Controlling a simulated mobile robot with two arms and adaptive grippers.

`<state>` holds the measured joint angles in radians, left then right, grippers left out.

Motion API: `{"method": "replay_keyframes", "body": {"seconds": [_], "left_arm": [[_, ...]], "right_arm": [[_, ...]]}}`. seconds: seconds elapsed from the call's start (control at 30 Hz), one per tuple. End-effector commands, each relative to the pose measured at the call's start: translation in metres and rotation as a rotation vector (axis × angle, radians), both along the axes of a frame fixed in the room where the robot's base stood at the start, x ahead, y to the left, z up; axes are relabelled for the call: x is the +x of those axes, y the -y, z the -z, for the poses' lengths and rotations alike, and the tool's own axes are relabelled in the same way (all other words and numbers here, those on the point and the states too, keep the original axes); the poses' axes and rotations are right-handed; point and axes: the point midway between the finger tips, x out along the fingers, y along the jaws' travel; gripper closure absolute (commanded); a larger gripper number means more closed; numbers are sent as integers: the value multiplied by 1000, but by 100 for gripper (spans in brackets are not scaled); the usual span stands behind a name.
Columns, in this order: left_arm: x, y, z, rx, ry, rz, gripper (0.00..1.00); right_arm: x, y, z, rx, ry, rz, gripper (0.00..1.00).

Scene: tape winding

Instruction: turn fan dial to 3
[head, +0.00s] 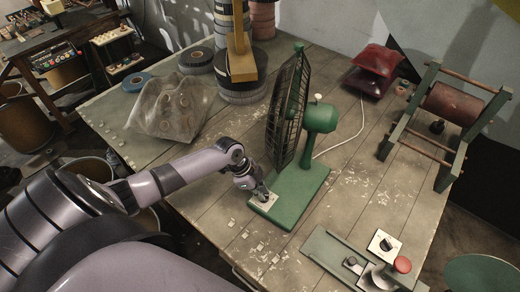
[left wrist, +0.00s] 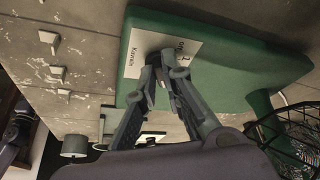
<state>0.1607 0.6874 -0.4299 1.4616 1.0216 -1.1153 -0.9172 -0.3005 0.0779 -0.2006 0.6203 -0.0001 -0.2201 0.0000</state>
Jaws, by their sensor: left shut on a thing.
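A green desk fan (head: 302,125) with a black cage stands on the wooden table, its cage facing left. Its flat green base (head: 300,195) carries a pale dial plate (head: 264,203) at the front left corner. In the left wrist view the plate (left wrist: 178,48) shows printed marks, but the dial's setting cannot be read. My left gripper (head: 261,192) reaches the plate from the left; in the left wrist view its fingertips (left wrist: 163,72) are closed together at the plate. It is shut on the fan dial, which the fingers mostly hide. My right gripper is not in view.
Another plate with a black knob (head: 384,243) lies at the front right, near a green device with a red knob (head: 402,264). Tape rolls (head: 241,90) and a plastic bag (head: 172,107) lie at the back left. A winding frame (head: 448,115) stands at right.

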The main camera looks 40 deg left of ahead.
Motion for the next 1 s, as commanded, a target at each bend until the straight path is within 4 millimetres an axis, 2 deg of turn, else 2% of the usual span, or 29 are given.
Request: {"method": "replay_keyframes", "body": {"seconds": [0.07, 0.1, 0.37, 0.67, 0.77, 0.87, 1.0], "left_arm": [[3, 0, -3, -1, 9, 1, 100], [3, 0, -3, -1, 9, 1, 89], [1, 0, -1, 0, 4, 0, 72], [0, 0, -1, 0, 1, 0, 71], [-1, -3, -7, 1, 2, -1, 71], [-3, -9, -20, 4, 3, 0, 71], [-9, -19, -48, 6, 4, 3, 71]], "right_arm": [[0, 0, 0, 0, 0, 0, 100], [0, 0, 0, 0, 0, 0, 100], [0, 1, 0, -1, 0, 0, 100], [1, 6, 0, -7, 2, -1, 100], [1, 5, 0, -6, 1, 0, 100], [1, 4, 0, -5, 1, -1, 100], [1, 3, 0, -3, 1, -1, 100]]}}
